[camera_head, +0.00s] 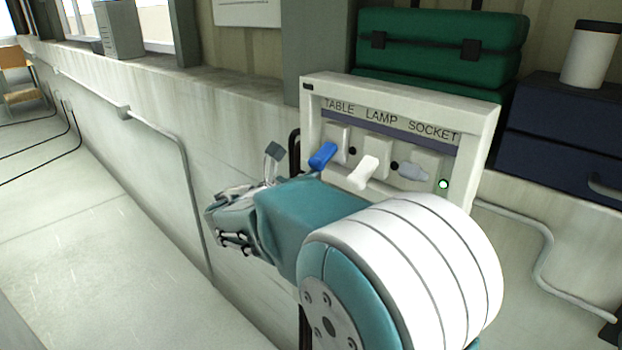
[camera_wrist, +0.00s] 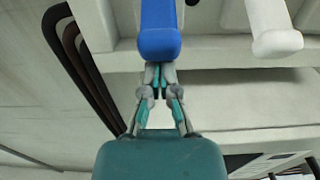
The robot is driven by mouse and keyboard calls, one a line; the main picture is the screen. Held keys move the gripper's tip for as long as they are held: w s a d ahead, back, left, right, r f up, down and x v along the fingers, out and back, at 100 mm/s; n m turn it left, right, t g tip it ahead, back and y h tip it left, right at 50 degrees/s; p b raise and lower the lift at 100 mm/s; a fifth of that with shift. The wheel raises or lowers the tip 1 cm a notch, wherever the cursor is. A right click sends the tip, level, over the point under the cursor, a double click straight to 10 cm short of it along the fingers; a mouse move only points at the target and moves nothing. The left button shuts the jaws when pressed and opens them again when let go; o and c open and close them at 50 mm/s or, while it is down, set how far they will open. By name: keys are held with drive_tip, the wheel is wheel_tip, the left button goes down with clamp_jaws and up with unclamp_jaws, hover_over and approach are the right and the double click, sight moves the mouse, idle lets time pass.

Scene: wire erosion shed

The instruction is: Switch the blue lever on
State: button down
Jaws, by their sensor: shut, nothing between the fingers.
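The blue lever (camera_head: 322,155) sticks out from the pale switch panel (camera_head: 310,95), at the left of its row, below the word TABLE. In the wrist view the rounded end of the blue lever (camera_wrist: 160,42) fills the top middle. My gripper (camera_head: 274,150) is just left of the lever in the head view, partly hidden by my own arm. In the wrist view my gripper (camera_wrist: 159,76) has its fingertips together, directly below the lever's end in the picture. I cannot tell whether they touch it. Nothing is held.
A white lever (camera_head: 363,172) stands close to the right of the blue one, then a grey lever (camera_head: 413,172) and a lit green lamp (camera_head: 443,184). A green case (camera_head: 440,45) and a dark blue box (camera_head: 560,130) stand behind. A conduit (camera_head: 185,170) runs along the left wall.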

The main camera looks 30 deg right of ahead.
sight(313, 161)
drive_tip(key=r+y, duration=0.1)
drive_tip(key=a+r+g+y, duration=0.1)
drive_tip(key=y, duration=0.1)
drive_tip(key=shift+s+r, duration=0.15)
drive_tip(key=shift+s, duration=0.05)
drive_tip(key=r+y, duration=0.1)
drive_tip(key=r+g+y, duration=0.1)
drive_tip(key=y, duration=0.1)
drive_tip(key=shift+s+a+r, duration=0.1)
drive_tip(key=shift+a+r, duration=0.05)
drive_tip(key=shift+a, duration=0.05)
drive_tip(key=shift+r, duration=0.7)
